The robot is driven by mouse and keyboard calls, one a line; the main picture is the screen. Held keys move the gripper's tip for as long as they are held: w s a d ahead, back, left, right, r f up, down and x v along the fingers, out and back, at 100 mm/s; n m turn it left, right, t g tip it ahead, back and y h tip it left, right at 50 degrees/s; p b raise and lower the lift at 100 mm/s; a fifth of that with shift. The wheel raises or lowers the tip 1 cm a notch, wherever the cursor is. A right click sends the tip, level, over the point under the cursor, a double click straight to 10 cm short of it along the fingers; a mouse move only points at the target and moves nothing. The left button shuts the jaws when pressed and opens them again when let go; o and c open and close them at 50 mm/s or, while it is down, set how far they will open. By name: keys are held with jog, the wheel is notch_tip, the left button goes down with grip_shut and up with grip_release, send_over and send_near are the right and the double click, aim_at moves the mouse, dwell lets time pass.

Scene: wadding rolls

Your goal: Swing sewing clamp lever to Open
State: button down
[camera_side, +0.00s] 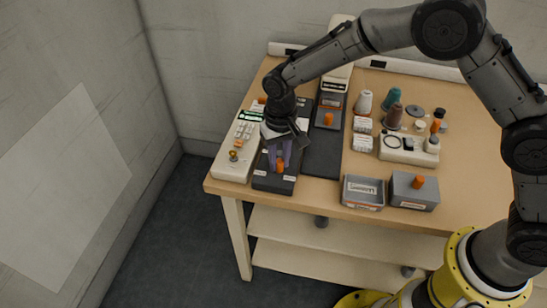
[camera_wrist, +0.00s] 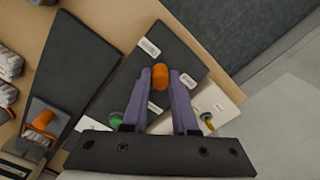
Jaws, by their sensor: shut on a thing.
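My gripper (camera_side: 279,160) points down over a black panel (camera_side: 263,180) near the table's front left edge. Its two purple fingers are shut on an orange lever knob (camera_side: 280,167). In the wrist view the knob (camera_wrist: 160,76) sits between the fingertips of my gripper (camera_wrist: 161,80), with a finger on each side. The black panel (camera_wrist: 172,38) lies below it and bears small white labels, too small to read for sure. The lever's lower part and pivot are hidden by the knob and fingers.
A beige console (camera_side: 231,165) with keys stands close on the left. A dark strip (camera_side: 322,153) and a unit with another orange knob (camera_side: 328,119) lie to the right. Thread cones (camera_side: 364,102), a grey tray (camera_side: 362,205) and a grey box (camera_side: 413,198) stand farther right.

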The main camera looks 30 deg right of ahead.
jog(key=shift+s+d+r+n, duration=0.15)
jog(key=shift+d+n, duration=0.15)
jog(key=shift+n, duration=0.4)
jog(key=shift+s+d+f+n, duration=0.1)
jog(key=shift+d+n, duration=0.15)
jog(key=shift+n, duration=0.45)
jog(key=shift+s+d+r+n, duration=0.15)
jog(key=shift+d+n, duration=0.15)
jog(key=shift+n, duration=0.4)
jog(key=shift+f, duration=0.1)
jog(key=c, duration=0.7)
grip_release()
jog(key=shift+f, duration=0.1)
notch_tip(320, 180, up, 14)
jog(key=shift+d+f, duration=0.1)
